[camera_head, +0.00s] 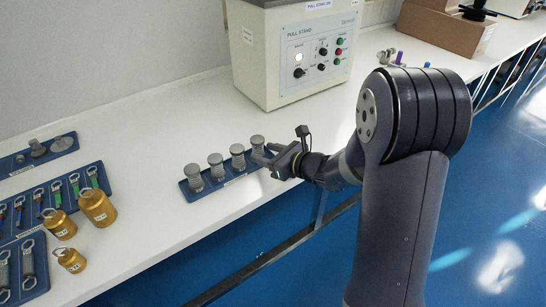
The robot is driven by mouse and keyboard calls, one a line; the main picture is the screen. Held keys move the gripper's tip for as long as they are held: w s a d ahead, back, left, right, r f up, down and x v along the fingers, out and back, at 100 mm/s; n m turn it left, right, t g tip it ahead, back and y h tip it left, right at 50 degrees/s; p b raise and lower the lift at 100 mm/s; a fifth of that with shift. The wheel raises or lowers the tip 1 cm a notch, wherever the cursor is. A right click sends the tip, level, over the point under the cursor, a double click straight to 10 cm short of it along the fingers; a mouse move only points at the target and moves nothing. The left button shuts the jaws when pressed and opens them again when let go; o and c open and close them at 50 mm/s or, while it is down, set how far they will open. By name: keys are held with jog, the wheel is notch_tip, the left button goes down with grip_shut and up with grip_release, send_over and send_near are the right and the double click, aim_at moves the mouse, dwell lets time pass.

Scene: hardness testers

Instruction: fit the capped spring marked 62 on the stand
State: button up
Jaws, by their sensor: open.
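Several grey capped springs stand upright in a row on a small blue tray (225,181) on the white bench. From left to right they are the first capped spring (193,178), a second (216,167), a third (237,157) and the rightmost (257,146). Their marks are too small to read, so I cannot tell which is 62. My gripper (268,158) is open beside the rightmost capped spring, at its right and front side. I cannot tell whether the fingers touch or surround it. The pull stand (296,53), a beige box with a control panel, stands behind.
At the left are gold weights (97,207), a blue tray of hooked springs (29,262) and a tray with grey discs (63,144). The bench between the trays is clear.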

aim_at(259, 140)
jog(key=shift+b+x, duration=0.55)
jog(key=shift+x, duration=1)
jog(key=c, duration=0.9)
jog(key=shift+r+p, duration=2.45)
jog(key=shift+r, duration=1.1)
